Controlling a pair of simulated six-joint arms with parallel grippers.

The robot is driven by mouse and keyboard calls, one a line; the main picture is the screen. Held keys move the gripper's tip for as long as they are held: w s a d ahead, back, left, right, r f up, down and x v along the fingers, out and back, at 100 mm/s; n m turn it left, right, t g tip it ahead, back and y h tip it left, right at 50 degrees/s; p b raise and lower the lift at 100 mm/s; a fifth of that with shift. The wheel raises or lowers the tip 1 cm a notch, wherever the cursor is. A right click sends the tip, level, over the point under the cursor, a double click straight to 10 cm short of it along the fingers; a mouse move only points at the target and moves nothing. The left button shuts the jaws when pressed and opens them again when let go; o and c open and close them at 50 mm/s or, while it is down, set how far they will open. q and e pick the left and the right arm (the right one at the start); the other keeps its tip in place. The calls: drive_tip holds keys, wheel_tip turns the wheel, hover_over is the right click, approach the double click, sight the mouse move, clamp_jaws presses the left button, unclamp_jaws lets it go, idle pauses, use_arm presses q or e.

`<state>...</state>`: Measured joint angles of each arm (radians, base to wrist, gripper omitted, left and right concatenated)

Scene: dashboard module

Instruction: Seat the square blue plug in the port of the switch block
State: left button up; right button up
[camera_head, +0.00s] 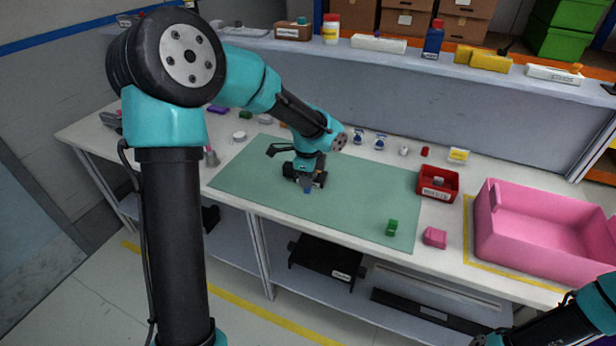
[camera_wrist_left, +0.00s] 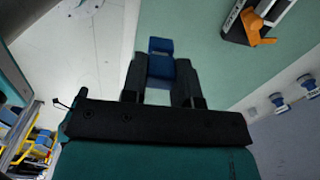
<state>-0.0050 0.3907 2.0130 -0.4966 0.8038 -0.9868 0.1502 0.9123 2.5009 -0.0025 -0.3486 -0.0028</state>
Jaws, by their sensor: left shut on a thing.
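My left gripper (camera_head: 306,185) is low over the green mat, fingers pointing down. In the left wrist view its two fingers (camera_wrist_left: 160,80) are shut on the square blue plug (camera_wrist_left: 160,66), which sticks out past the fingertips. In the head view a bit of the blue plug (camera_head: 307,190) shows below the fingers. A dark block with an orange part (camera_wrist_left: 250,25), probably the switch block, stands on the mat ahead and to the right in the wrist view, apart from the plug. I cannot make out its port. My right gripper's jaws are not seen.
The green mat (camera_head: 345,211) has a green block (camera_head: 392,227) near its right end. A pink block (camera_head: 434,237), a red bin (camera_head: 425,193) and a large pink crate (camera_head: 530,250) lie to the right. Small items line the bench's back. Much of the mat is clear.

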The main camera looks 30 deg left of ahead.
use_arm(q)
drive_tip(key=w+a+r+m, duration=0.2)
drive_tip(key=w+a+m, duration=0.6)
drive_tip(key=w+m, duration=0.5)
drive_tip(key=shift+w+a+m, duration=0.2)
drive_tip(key=shift+w+m, duration=0.1)
drive_tip(key=shift+m, duration=2.3)
drive_tip(key=shift+f, duration=0.2)
drive_tip(key=shift+f, duration=2.75)
drive_tip(key=shift+f, duration=1.55)
drive_tip(key=o, duration=1.1)
drive_tip(key=shift+c, duration=0.2)
